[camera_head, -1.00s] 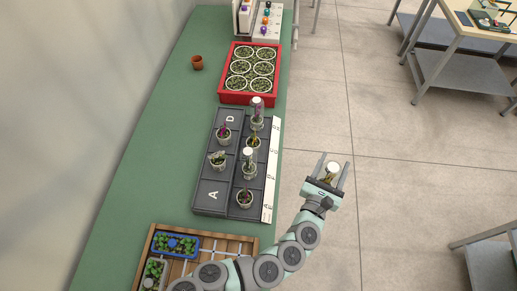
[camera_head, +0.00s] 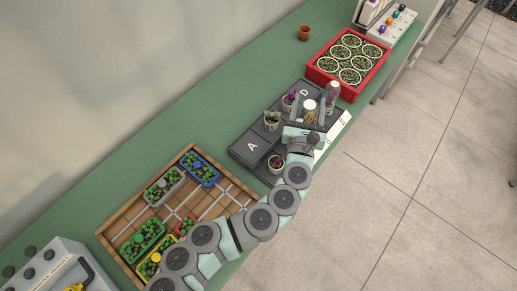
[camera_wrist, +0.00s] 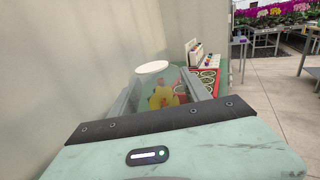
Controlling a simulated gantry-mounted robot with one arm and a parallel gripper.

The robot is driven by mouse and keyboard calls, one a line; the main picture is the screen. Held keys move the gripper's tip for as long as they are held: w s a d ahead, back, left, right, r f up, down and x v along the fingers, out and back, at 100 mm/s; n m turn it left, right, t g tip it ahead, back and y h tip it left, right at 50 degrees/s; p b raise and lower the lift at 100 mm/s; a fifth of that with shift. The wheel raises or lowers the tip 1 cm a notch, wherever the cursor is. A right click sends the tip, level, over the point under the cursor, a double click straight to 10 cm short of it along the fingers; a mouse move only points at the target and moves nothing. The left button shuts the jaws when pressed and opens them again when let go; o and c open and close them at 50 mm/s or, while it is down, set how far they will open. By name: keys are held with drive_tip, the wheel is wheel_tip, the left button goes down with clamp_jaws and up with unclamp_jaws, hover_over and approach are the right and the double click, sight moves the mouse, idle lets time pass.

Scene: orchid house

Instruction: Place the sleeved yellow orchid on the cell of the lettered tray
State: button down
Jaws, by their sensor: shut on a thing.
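My gripper (camera_head: 308,114) is shut on the sleeved yellow orchid, which has a white round top (camera_head: 310,104). In the wrist view the yellow bloom (camera_wrist: 163,97) shows through a clear sleeve between the fingers, under the white disc. The gripper is over the dark lettered tray (camera_head: 246,151), in front of its middle and right cells. Letters A and D show on the tray; a white label strip (camera_head: 334,133) runs along its right edge. My gripper and arm hide some cells, and I cannot tell the orchid's height above the tray.
Potted plants stand in the tray: a pale one (camera_head: 271,121), a purple one (camera_head: 288,103), a front one (camera_head: 277,163) and a sleeved one (camera_head: 333,90). A red crate of pots (camera_head: 316,74) lies beyond. A wooden box (camera_head: 118,218) is nearer. The green bench (camera_head: 215,120) is clear on the left.

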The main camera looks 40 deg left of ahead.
drive_tip(key=s+a+r+n+g+y+b, duration=0.1)
drive_tip(key=s+a+r+n+g+y, duration=0.15)
drive_tip(key=a, duration=0.55)
drive_tip(key=s+a+r+n+g+y+b, duration=0.15)
drive_tip(key=s+a, duration=0.25)
drive_tip(key=a, duration=0.5)
wheel_tip(320, 180, down, 19)
drive_tip(key=b, duration=0.5)
drive_tip(key=shift+f+y, duration=0.2)
drive_tip(key=shift+y, duration=0.1)
drive_tip(key=shift+f+m, duration=0.15)
drive_tip(key=shift+m, duration=0.15)
drive_tip(key=c, duration=0.5)
unclamp_jaws()
drive_tip(key=shift+a, duration=0.1)
drive_tip(key=v, duration=1.2)
drive_tip(key=shift+a, duration=0.1)
